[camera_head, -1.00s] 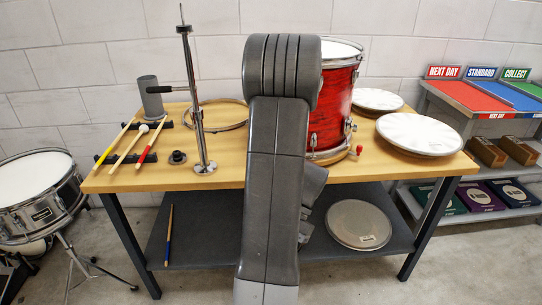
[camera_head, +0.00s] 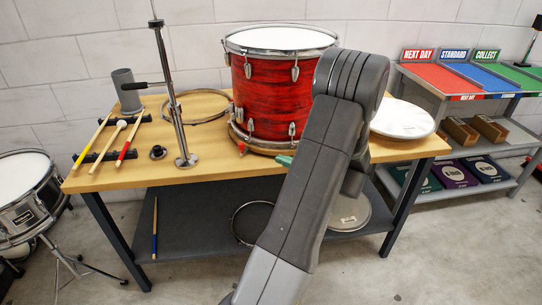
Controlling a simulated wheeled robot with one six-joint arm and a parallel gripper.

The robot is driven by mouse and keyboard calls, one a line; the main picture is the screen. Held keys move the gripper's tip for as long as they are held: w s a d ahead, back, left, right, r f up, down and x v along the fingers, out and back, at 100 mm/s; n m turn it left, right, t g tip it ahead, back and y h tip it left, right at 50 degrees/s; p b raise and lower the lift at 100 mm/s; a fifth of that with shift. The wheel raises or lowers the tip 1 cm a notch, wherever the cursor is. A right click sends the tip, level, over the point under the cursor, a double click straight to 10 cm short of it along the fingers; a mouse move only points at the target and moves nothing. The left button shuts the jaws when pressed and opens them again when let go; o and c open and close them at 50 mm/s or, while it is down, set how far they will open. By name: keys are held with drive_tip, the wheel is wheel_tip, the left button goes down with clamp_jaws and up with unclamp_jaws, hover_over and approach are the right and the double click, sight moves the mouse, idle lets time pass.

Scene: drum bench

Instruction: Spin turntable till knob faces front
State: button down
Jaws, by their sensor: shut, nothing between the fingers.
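A red drum (camera_head: 280,95) with a white head and chrome lugs stands upright on the round wooden turntable (camera_head: 262,147) on the bench. A small red knob (camera_head: 242,149) shows at the turntable's front left edge in the picture. My arm crosses in front of the drum's right side. A green tip, which looks like the end of my gripper (camera_head: 285,160), shows low beside the turntable's front edge, right of the knob. It holds nothing that I can see. The rest of the gripper is hidden behind my arm, and I cannot tell whether it touches the turntable.
A metal stand (camera_head: 175,100), a wooden hoop (camera_head: 195,106), a grey cup (camera_head: 126,92) and several sticks (camera_head: 103,140) occupy the bench's left. A white drumhead (camera_head: 402,120) lies at the right. A shelf unit (camera_head: 470,110) stands beyond, and a snare drum (camera_head: 28,195) at far left.

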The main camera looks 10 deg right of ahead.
sight(243, 147)
drive_tip(key=x, duration=1.2)
drive_tip(key=shift+w+a+p, duration=0.25)
drive_tip(key=shift+a+p, duration=0.05)
drive_tip(key=shift+p, duration=0.1)
drive_tip(key=shift+a+f, duration=0.1)
drive_tip(key=shift+a, duration=0.05)
